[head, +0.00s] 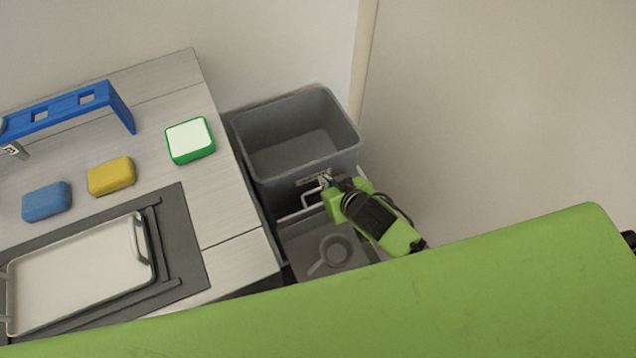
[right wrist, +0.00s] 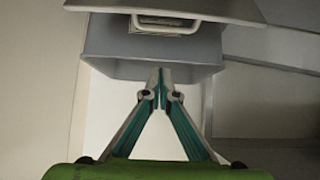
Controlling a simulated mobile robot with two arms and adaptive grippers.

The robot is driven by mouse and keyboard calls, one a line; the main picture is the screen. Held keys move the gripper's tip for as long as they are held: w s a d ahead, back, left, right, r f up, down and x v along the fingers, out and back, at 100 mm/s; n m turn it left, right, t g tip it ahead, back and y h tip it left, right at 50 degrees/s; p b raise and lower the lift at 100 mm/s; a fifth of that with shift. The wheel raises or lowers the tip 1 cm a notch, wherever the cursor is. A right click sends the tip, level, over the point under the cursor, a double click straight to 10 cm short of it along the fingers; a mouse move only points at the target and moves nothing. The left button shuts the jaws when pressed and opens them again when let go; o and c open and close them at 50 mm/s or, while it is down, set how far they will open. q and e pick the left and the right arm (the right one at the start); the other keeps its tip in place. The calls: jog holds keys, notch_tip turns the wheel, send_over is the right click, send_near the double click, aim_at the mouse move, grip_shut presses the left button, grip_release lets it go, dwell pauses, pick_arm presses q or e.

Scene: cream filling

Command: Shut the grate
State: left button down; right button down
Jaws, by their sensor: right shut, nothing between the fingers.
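A grey open-topped bin (head: 262,172) stands beside the counter. Below its front is a pale bar handle (head: 310,198) and a grey flat panel (head: 302,250) with a round raised shape. I cannot tell for sure which part is the grate. My right gripper (head: 325,181) is at the bin's front, near the handle. In the right wrist view its fingertips (right wrist: 160,84) are together and empty, in front of the lower part of a grey box face (right wrist: 120,52) with a pale handle (right wrist: 153,24). Contact is unclear. My left gripper is not in view.
The counter (head: 225,215) on the left bears a white tray (head: 80,278), a blue block (head: 46,201), a yellow block (head: 111,176), a green-and-white block (head: 190,140) and a blue rack (head: 108,92). A wall is behind the bin. The floor to the right is clear.

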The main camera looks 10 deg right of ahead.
aim_at(319, 189)
jog(key=b+x, duration=0.1)
jog(key=x, duration=0.8)
jog(key=shift+w+a, duration=0.15)
jog(key=shift+w, duration=0.2)
jog(key=s, duration=0.1)
jog(key=s+f, duration=0.1)
jog(key=shift+s+d+f, duration=0.2)
jog(key=shift+s+f, duration=0.1)
jog(key=shift+s+d+f, duration=0.1)
jog(key=shift+s+f, duration=0.1)
jog(key=shift+s, duration=0.15)
